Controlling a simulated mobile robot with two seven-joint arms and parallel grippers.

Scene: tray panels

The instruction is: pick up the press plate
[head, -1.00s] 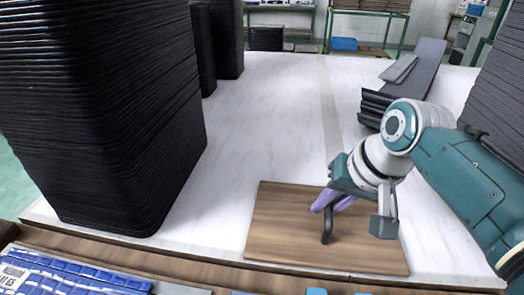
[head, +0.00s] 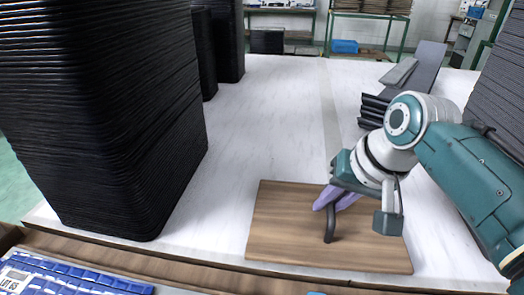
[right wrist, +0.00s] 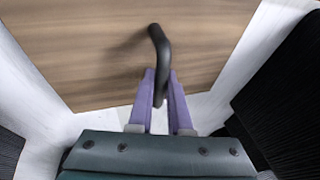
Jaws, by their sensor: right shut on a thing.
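The press plate (head: 280,225) is a flat brown wood-grain board with a bent black bar handle (head: 330,226) standing up from it. It lies at the near edge of the white table and also fills the top of the right wrist view (right wrist: 80,50). My right gripper (head: 334,203) has purple fingers and is above the plate, shut on the handle. In the right wrist view the two fingers (right wrist: 160,88) stand on either side of the handle. I cannot tell whether any gap lies under the plate. My left gripper is not in view.
A tall stack of black trays (head: 110,120) stands left of the plate, with more stacks behind it. Grey panels (head: 415,80) lie at the back right. Another dark stack (head: 500,95) stands at the right edge. The white table's middle (head: 270,110) is clear.

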